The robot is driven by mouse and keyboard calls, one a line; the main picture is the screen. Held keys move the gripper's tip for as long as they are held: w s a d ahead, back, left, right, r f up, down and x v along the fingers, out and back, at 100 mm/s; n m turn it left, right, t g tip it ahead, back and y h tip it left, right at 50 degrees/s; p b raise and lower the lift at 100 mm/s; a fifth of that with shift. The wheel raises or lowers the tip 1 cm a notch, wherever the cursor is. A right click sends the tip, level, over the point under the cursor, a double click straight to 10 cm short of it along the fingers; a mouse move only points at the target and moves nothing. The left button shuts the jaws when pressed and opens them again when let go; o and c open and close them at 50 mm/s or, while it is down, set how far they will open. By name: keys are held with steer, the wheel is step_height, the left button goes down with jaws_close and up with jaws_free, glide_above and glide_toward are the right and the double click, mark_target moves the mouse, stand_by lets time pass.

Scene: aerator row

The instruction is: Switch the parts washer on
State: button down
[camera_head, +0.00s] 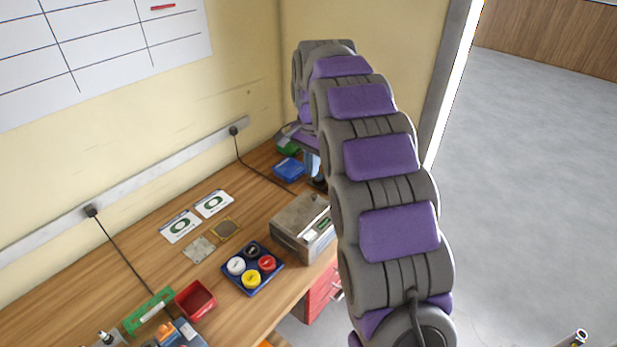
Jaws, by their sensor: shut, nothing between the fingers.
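A grey metal box (297,222) stands near the front edge of the wooden bench, left of my arm. It may be the parts washer, but I cannot tell for sure. Its front has a pale panel with a green mark; my arm partly covers its right side. No switch position can be read. My arm rises from the lower right and bends down toward the bench's far corner. My gripper (313,168) seems to be at that far end, beyond the box, small and mostly hidden behind the arm. It is shut and empty.
The bench (110,280) holds a blue tray (240,286) of coloured round caps, a red bin (195,299), a green part (149,311), two cards and two small plates. A blue box (288,170) is at the back. Cables run from the wall rail. Open floor (545,150) lies right.

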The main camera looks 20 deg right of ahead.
step_height(320, 180, up, 4)
steer(key=d, duration=0.2)
steer(key=shift+s+a+r+n, duration=0.65)
steer(key=shift+s+r+n, duration=0.35)
steer(key=shift+s, duration=2.75)
steer(key=s+a+f+n, duration=0.1)
steer(key=s+f+n, duration=0.2)
steer(key=s, duration=0.8)
steer(key=s+a+f+n+g+b, duration=0.1)
steer(key=s+f+n, duration=0.2)
steer(key=s, duration=0.9)
steer(key=s+a+f+n+b, duration=0.1)
steer(key=s+f, duration=0.5)
steer(key=s, duration=0.6)
steer(key=shift+n+g, duration=0.4)
steer(key=shift+n, duration=0.5)
